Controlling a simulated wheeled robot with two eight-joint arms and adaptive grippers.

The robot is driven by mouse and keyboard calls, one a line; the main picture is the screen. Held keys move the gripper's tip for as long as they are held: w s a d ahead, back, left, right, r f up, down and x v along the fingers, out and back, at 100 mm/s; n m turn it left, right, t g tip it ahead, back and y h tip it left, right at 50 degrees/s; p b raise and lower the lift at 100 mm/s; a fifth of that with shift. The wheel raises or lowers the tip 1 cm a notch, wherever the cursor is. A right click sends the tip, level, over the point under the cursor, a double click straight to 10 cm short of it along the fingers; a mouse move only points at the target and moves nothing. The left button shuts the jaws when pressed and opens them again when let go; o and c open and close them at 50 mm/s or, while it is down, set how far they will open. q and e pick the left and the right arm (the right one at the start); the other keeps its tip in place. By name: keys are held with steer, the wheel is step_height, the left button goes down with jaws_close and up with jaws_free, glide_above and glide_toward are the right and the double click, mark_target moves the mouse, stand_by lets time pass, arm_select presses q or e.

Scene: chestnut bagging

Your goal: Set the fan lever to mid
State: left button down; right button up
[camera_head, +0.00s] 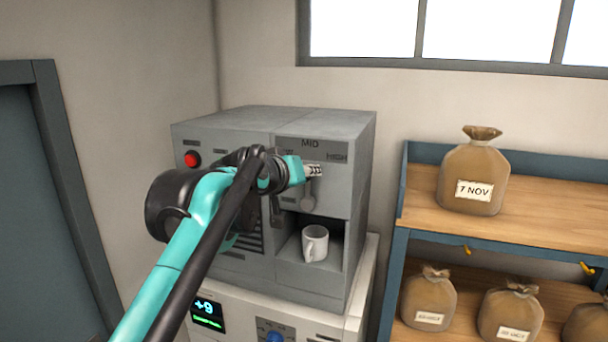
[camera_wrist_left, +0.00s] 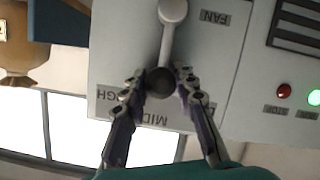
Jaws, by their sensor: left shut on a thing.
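The fan lever (camera_head: 308,196) is on the upper right front panel of the grey machine. In the left wrist view, which is upside down, the lever (camera_wrist_left: 167,42) runs from a pale round pivot to a dark knob (camera_wrist_left: 160,82). The knob lies near the MID label (camera_wrist_left: 150,117), with the lever pointing roughly toward it. My right gripper is not in view.
A white mug (camera_head: 315,243) stands in the machine's recess below the lever. A red button (camera_head: 192,158) is on the machine's left panel. A blue-framed shelf (camera_head: 500,239) to the right holds several brown sacks. Free space lies between machine and shelf.

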arm_select(q)
steer(key=c, duration=1.2)
jaws_free()
steer(key=shift+s, duration=0.1)
steer(key=v, duration=1.2)
steer(key=s+a+f+g+y+b, duration=0.1)
steer(key=s+a+f+b, duration=0.3)
steer(key=f+b, duration=0.8)
steer(key=s+a+f+g+y+b, duration=0.2)
steer(key=s+f+b, duration=0.6)
steer(key=f, duration=3.4)
steer(key=s+a+f+g+y+b, duration=0.2)
steer(key=s+a+f+b, duration=0.4)
steer(key=f+b, duration=1.2)
steer(key=shift+s+f+g, duration=0.15)
steer(key=shift+f+g, duration=0.1)
steer(key=shift+f, duration=2.25)
steer(key=shift+s+f+g, duration=0.15)
steer(key=shift+f+g, duration=0.1)
steer(key=shift+f, duration=2.3)
